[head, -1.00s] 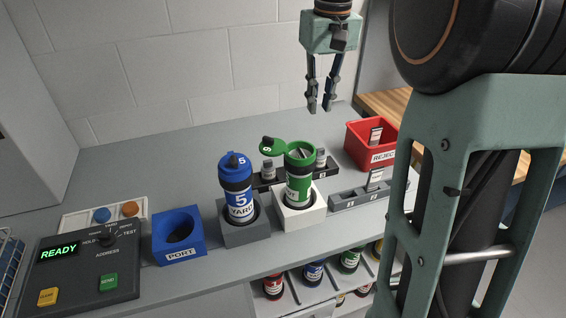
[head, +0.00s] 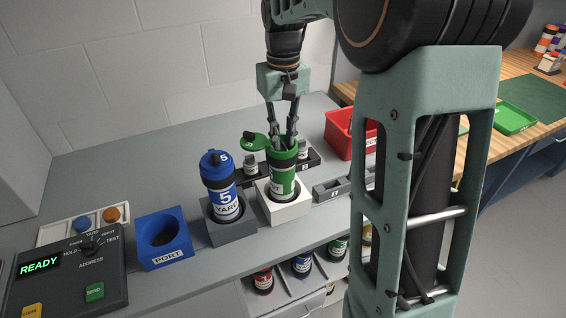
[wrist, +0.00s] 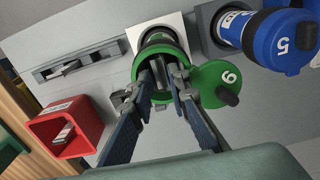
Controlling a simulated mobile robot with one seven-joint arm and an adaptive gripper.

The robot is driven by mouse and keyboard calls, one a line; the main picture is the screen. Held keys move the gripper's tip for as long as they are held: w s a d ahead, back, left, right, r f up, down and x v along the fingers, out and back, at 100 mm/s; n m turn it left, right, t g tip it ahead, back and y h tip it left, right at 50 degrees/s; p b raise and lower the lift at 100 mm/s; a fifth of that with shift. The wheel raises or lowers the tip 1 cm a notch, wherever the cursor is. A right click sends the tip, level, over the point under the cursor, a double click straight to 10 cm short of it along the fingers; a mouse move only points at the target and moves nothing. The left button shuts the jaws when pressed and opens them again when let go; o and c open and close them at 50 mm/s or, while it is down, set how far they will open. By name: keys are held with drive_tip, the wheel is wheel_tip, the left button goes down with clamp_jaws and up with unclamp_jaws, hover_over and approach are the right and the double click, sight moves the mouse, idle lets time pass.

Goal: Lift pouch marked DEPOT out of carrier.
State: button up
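The green carrier (head: 283,183) stands upright in a white holder (head: 287,212), with its round green lid (head: 254,141) swung open to the left. In the wrist view its open mouth (wrist: 160,45) faces me and the lid (wrist: 216,84) lies to the right. My gripper (head: 281,140) points down at this mouth, its fingertips at or just inside the rim. In the wrist view the fingers (wrist: 168,80) are apart. A grey shape shows between the tips inside the carrier, but I cannot read a DEPOT mark or tell whether the fingers touch it.
A blue carrier (head: 220,185) marked 5 stands close left in a grey holder. A black rack (head: 313,158) with small items is behind the green carrier. The red bin (head: 341,137) and a grey slotted rack (head: 328,190) are right. A blue PORT block (head: 165,240) is left.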

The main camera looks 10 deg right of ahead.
drive_tip(key=shift+f, duration=0.75)
clamp_jaws()
drive_tip(key=shift+r, duration=0.1)
wheel_tip(320, 180, up, 18)
drive_tip(key=p, duration=0.1)
drive_tip(key=shift+p, duration=0.3)
wheel_tip(320, 180, up, 13)
drive_tip(key=p, duration=0.9)
idle(0.5)
